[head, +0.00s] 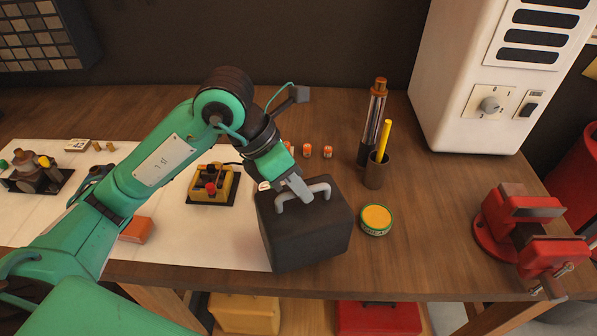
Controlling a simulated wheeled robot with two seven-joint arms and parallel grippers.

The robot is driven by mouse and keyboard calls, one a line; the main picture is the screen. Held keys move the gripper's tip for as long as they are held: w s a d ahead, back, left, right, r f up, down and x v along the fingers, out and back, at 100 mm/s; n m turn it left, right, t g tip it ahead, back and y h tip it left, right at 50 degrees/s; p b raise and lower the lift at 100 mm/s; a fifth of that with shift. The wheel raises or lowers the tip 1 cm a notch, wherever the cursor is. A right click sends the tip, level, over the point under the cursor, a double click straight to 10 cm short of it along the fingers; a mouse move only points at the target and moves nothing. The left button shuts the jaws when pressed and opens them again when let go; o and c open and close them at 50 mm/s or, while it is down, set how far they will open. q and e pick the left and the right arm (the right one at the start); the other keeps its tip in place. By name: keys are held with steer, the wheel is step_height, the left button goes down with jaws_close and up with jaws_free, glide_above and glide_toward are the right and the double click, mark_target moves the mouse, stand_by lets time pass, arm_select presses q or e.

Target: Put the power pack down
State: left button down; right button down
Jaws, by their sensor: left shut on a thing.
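The power pack (307,233) is a black box with a grey handle on top. It is at the middle of the workbench's front part in the head view, slightly tilted in the picture. My left gripper (297,190) is shut on its handle from above. My right gripper does not show.
A round yellow-topped tin (376,219) stands just right of the pack. Behind it are a cup with a yellow stick (375,172) and a tall cylinder (371,120). A red vise (525,235) is at the right edge. A yellow device (212,187) sits on the mat.

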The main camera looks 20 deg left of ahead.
mark_target(302, 204)
arm_select(q)
steer(key=shift+f, duration=1.7)
steer(key=shift+f, duration=0.15)
steer(key=c, duration=1.5)
jaws_free()
steer(key=shift+o, duration=0.2)
steer(key=shift+s, duration=0.1)
